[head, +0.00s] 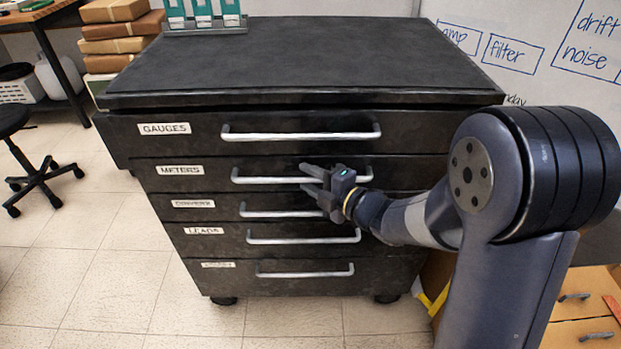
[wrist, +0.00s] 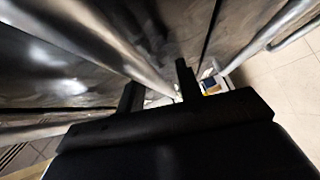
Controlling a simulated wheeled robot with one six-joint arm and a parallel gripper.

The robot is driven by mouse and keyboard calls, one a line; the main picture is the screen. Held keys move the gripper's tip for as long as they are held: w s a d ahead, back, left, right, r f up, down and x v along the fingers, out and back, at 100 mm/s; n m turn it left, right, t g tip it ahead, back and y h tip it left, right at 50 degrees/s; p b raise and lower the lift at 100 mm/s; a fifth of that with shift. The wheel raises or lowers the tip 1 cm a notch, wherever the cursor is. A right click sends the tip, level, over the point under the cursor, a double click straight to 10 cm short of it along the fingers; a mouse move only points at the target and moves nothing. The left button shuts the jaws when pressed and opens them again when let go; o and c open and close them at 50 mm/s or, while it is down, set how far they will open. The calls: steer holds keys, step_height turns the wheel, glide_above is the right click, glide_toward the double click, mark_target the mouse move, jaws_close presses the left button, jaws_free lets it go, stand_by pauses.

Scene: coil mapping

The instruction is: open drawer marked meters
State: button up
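A black cabinet (head: 310,60) of several labelled drawers fills the middle of the head view. The drawer marked METERS (head: 205,185) is second from the top and looks shut. Its silver bar handle (head: 262,180) runs across its front. My gripper (head: 308,178) is at the right half of this handle, its fingers pointing left, one finger above the other. In the wrist view the two dark fingers (wrist: 158,90) stand apart, with a metal bar running toward the gap between them. I cannot tell if they touch the bar.
The GAUGES drawer (head: 200,135) above seems to stand out slightly from those below. Handles of lower drawers, such as the LEADS handle (head: 300,239), sit close under my gripper. A teal-and-white rack (head: 203,15) stands on the cabinet top. The floor (head: 85,270) at front left is clear.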

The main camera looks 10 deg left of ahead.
steer(key=shift+a, duration=0.1)
jaws_close()
stand_by(0.4)
